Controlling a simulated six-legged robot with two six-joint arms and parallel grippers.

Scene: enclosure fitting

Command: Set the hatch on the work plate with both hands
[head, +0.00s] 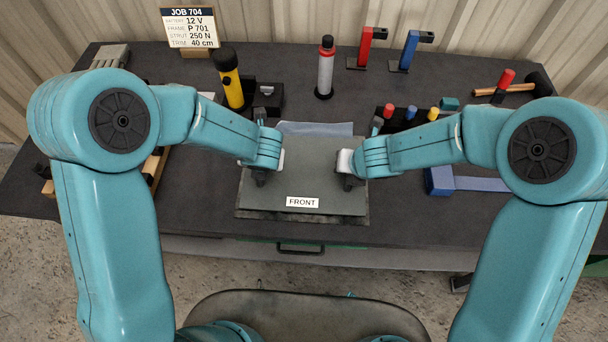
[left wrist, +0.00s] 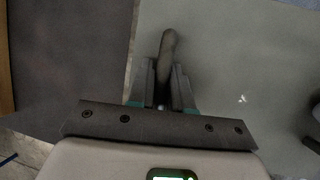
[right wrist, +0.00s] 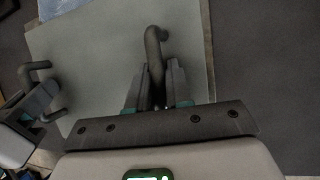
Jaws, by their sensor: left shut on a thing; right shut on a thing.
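The hatch (head: 303,183) is a flat grey panel with a white FRONT label on its near edge. It lies level over the darker work plate (head: 300,219), whose edge shows along the front; I cannot tell whether they touch. My left gripper (head: 262,178) is shut on the hatch's left handle (left wrist: 168,50). My right gripper (head: 347,181) is shut on the right handle (right wrist: 155,42). The hatch also shows in the left wrist view (left wrist: 230,60) and the right wrist view (right wrist: 100,55). The hatch hides most of the plate.
A blue-grey sheet (head: 316,128) lies behind the hatch. A yellow flashlight (head: 229,80), a grey-red canister (head: 325,68), red (head: 368,46) and blue (head: 408,50) clamps and a hammer (head: 515,85) stand or lie farther back. A blue item (head: 440,181) lies to the right.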

